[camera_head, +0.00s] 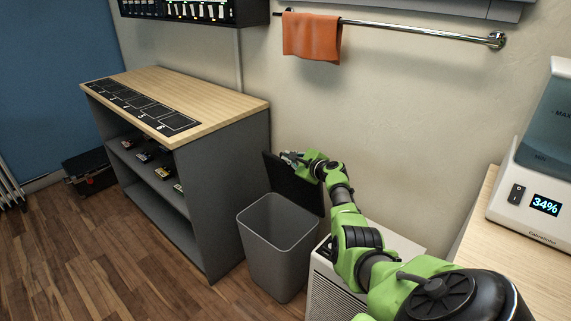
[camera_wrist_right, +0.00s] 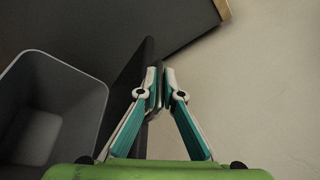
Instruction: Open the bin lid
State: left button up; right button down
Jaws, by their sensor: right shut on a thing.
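The grey bin (camera_head: 275,250) stands on the floor beside the shelf unit, its mouth uncovered and its inside looking empty. Its black lid (camera_head: 285,183) is raised steeply at the back of the bin, near the wall. My right gripper (camera_head: 290,157) is at the lid's upper edge. In the right wrist view the fingers of my right gripper (camera_wrist_right: 160,88) are shut on the edge of the dark lid (camera_wrist_right: 130,88), with the open bin (camera_wrist_right: 50,110) to the left. My left gripper is not in view.
A grey shelf unit (camera_head: 235,185) with a wooden top stands close on the left of the bin. A white slatted box (camera_head: 325,290) stands close on the right, under my arm. An orange towel (camera_head: 311,38) hangs on a wall rail. Floor is free at the front left.

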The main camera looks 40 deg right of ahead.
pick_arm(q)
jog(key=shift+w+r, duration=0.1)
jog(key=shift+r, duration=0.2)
pick_arm(e)
jog(key=shift+d, duration=0.25)
jog(key=c, duration=2.2)
grip_release()
jog(key=shift+s+a, duration=0.1)
jog(key=shift+s, duration=0.05)
jog(key=shift+s+r, duration=0.1)
jog(key=shift+s, duration=0.4)
jog(key=shift+v, duration=5.35)
